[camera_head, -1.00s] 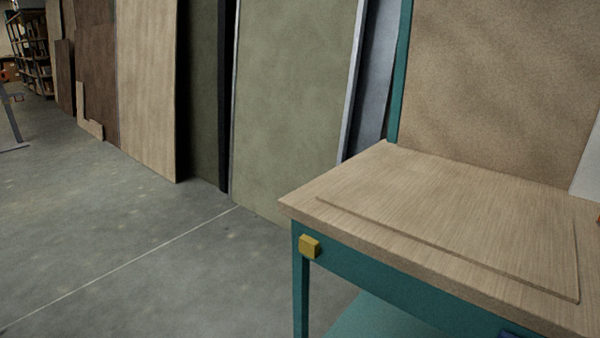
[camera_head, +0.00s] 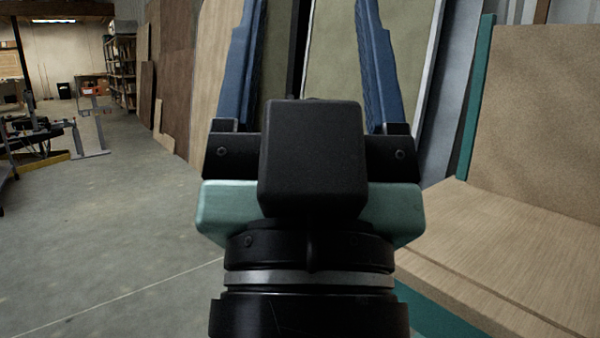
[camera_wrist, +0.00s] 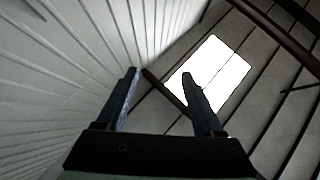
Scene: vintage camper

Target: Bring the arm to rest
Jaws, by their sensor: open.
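My gripper (camera_head: 312,25) stands upright in the middle of the head view, close to the camera. Its two blue fingers are spread wide apart, with nothing between them. The fingertips reach past the top edge of the head view. In the wrist view my gripper (camera_wrist: 160,75) also shows both fingers apart and empty. It points up at the ceiling, where a bright skylight (camera_wrist: 215,72) shows behind the right finger.
A wooden bench top (camera_head: 520,250) with a teal frame is at the right, partly hidden by my gripper. Large panels (camera_head: 175,70) lean along the wall behind. Open concrete floor (camera_head: 100,230) lies at the left. Metal stands (camera_head: 85,130) and shelves (camera_head: 122,70) are farther back.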

